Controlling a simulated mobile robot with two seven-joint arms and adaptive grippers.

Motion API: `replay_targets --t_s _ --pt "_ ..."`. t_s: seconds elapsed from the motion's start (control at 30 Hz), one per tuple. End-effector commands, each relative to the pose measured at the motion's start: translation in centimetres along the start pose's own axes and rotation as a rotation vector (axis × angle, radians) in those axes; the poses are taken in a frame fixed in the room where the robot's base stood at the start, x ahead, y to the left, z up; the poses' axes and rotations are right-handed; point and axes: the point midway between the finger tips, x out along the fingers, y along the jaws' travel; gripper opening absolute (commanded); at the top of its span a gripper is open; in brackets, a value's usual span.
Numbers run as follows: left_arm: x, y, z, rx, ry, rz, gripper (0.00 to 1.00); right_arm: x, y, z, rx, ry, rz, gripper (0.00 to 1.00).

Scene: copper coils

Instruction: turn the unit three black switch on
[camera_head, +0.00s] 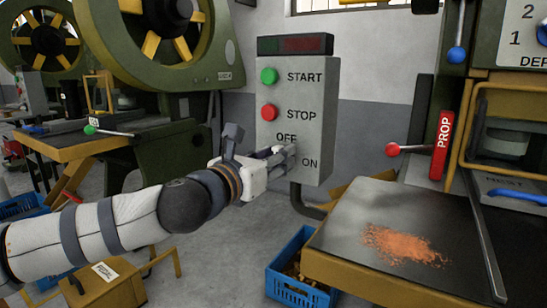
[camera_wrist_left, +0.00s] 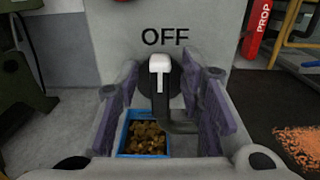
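The grey control box (camera_head: 297,110) carries a green START button, a red STOP button and OFF and ON labels. In the wrist view the black switch (camera_wrist_left: 147,82) has a white-tipped lever (camera_wrist_left: 159,66), whose tip is just below the OFF label (camera_wrist_left: 165,37). My left gripper (camera_head: 284,156) is at the lower part of the box, and its fingers hide the switch in the head view. In the wrist view the left gripper (camera_wrist_left: 160,92) is open, with one purple-grey finger on each side of the switch and visible gaps between. The right gripper is out of view.
A blue crate (camera_head: 292,268) with brass-coloured pieces stands on the floor below the box. A dark pipe (camera_head: 303,204) bends out under the box. To the right is a press table (camera_head: 350,215) with copper-coloured bits and a red PROP bar (camera_head: 441,145).

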Motion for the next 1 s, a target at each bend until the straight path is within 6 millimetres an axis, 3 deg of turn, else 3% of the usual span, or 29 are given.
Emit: replay_targets --t_s 0.07,0.23,0.67,1.0 --pt "-0.02 0.00 0.01 0.000 0.000 0.000 0.35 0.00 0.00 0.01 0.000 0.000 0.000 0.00" --pt "-0.04 0.00 0.00 0.000 0.000 0.000 0.00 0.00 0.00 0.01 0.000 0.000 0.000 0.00" --pt "-0.06 -0.10 0.03 0.052 0.000 0.000 0.00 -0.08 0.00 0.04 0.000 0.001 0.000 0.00" --pt "-0.06 -0.56 0.05 0.308 -0.001 0.000 0.00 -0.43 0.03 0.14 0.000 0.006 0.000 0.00"
